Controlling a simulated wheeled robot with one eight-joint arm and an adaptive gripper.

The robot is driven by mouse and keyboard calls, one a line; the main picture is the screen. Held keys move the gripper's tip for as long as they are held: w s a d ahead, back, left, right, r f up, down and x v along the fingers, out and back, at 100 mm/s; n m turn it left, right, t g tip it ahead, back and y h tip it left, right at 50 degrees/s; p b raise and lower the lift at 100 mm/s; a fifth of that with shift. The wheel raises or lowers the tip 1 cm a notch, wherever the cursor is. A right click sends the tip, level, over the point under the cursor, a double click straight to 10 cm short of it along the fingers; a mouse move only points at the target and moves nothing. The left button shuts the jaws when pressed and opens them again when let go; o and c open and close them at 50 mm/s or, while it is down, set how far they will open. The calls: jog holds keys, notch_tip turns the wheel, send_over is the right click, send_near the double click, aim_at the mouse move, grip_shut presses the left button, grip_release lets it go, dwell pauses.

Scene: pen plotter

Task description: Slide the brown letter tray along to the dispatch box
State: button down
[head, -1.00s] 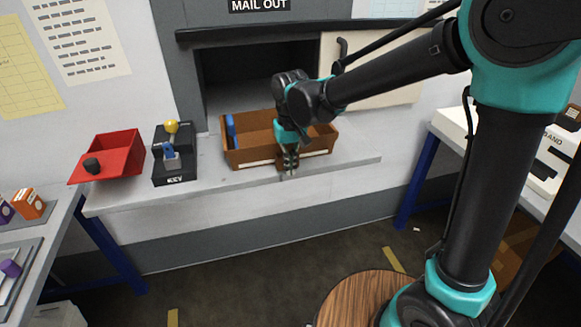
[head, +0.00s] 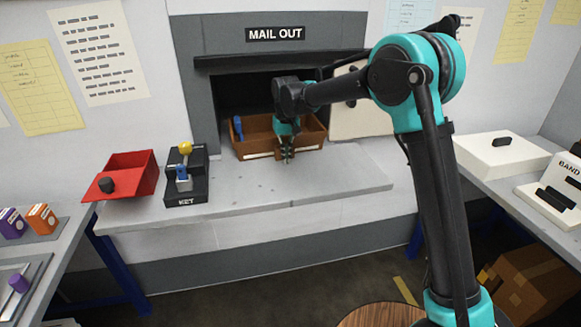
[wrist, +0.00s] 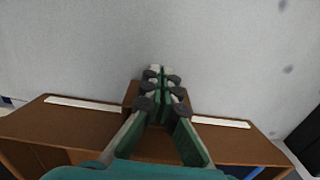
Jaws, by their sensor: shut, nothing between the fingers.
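The brown letter tray (head: 312,137) sits at the back of the grey counter, at the mouth of the dark opening (head: 232,95) under the MAIL OUT sign. A blue item (head: 238,125) stands in its left end. My gripper (head: 287,157) is shut and empty at the middle of the tray's front side, pointing down. In the wrist view my gripper (wrist: 160,75) overlaps the middle of the brown tray wall (wrist: 75,121), which has pale strips on both sides; whether it touches is unclear. No label in view reads dispatch box.
A black stand marked KEY (head: 186,190) with a yellow knob and an open red bin (head: 133,178) are left of the tray. The counter (head: 310,185) in front and to the right is clear. A pale panel (head: 360,115) stands right of the opening.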

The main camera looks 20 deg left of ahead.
jog(key=w+a, duration=0.1)
jog(key=w, duration=0.1)
jog(key=w+a, duration=0.2)
jog(key=w, duration=0.1)
jog(key=w+a, duration=0.1)
jog(key=w, duration=0.1)
jog(key=shift+w+a, duration=0.35)
jog(key=shift+w, duration=0.05)
